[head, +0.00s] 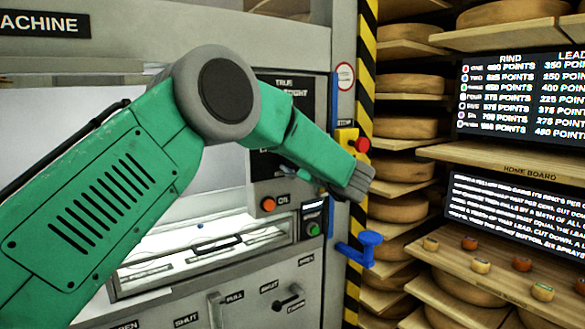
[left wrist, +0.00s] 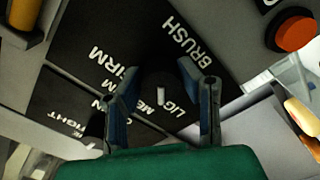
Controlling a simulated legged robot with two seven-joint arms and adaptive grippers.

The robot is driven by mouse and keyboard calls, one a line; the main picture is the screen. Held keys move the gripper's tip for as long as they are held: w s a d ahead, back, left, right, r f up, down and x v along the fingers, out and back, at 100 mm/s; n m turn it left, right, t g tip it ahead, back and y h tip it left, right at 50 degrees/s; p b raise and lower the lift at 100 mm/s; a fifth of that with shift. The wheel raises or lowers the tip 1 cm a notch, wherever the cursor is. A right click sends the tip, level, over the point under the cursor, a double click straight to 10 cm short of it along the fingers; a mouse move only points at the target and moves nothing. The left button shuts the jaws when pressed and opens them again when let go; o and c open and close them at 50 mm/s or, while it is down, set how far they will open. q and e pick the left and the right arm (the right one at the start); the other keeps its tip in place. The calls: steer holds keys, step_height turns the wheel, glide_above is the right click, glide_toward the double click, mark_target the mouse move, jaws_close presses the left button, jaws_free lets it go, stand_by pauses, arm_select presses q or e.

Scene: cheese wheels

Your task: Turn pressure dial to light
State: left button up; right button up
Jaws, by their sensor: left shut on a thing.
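The pressure dial (left wrist: 157,80) is a dark round knob with a white mark, on a black label panel in the left wrist view. The mark points down in that picture, near the partly hidden words starting "LIG" and "ME"; I cannot tell exactly which it meets. My left gripper (left wrist: 158,90) has its blue fingers on either side of the dial, shut on it. In the head view my left gripper (head: 303,179) reaches the machine's front panel, partly behind my wrist, and the dial is hidden. My right gripper is not in view.
Near the gripper are an orange button (head: 268,204), a green button (head: 313,229), a red stop button (head: 362,145) on a yellow box and a blue handle (head: 359,249). Shelves of cheese wheels (head: 402,208) and a score board (head: 520,95) stand at the right.

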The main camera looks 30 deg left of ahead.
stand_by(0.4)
arm_select(q)
steer(key=o, duration=1.1)
steer(key=v, duration=1.2)
steer(key=shift+f, duration=0.15)
